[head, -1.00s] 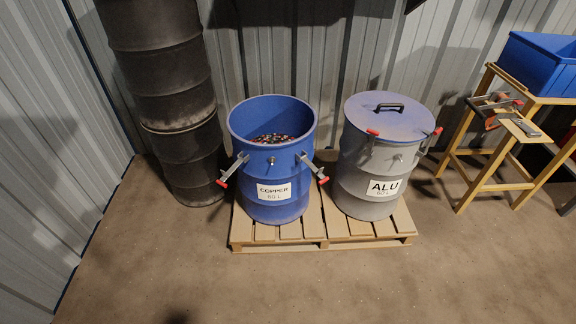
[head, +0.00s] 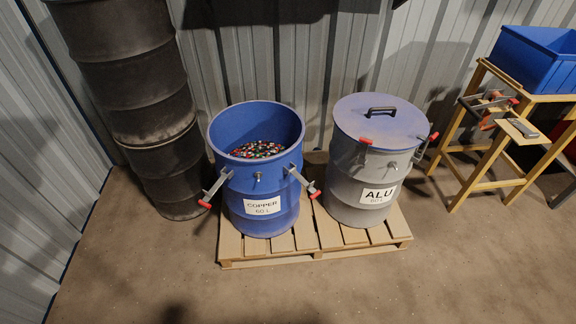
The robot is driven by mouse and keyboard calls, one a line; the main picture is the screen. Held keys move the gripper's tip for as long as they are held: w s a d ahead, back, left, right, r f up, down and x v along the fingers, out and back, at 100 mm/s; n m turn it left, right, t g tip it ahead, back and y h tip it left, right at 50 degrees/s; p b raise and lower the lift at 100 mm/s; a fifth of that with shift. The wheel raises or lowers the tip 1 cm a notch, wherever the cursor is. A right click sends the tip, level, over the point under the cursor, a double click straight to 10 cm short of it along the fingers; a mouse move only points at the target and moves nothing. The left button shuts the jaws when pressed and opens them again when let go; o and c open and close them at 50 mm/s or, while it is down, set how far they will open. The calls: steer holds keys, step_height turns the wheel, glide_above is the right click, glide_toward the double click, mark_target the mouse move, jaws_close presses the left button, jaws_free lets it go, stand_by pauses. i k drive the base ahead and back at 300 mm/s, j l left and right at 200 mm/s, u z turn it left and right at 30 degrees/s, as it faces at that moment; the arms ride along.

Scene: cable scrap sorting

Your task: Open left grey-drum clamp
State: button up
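The grey drum (head: 350,189) with an "ALU 60 L" label (head: 378,195) stands at the right end of a pallet. Its blue-grey lid (head: 395,122) with a black handle (head: 381,110) is on top. The left clamp (head: 365,142) shows its red tip up against the lid's rim and looks closed. The right clamp (head: 432,137) also has its red tip up at the rim. My gripper is not in view.
The open blue "COPPER" drum (head: 262,187) stands close left on the pallet (head: 316,247), its clamps (head: 215,187) swung outward. Stacked dark drums (head: 125,85) stand at the left wall. A wooden stand (head: 490,150) with a blue bin (head: 535,62) is right. The front floor is clear.

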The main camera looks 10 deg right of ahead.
mark_target(366, 142)
steer(key=i+l, duration=0.3)
steer(key=i, duration=0.2)
steer(key=i+l, duration=0.3)
steer(key=i, duration=0.2)
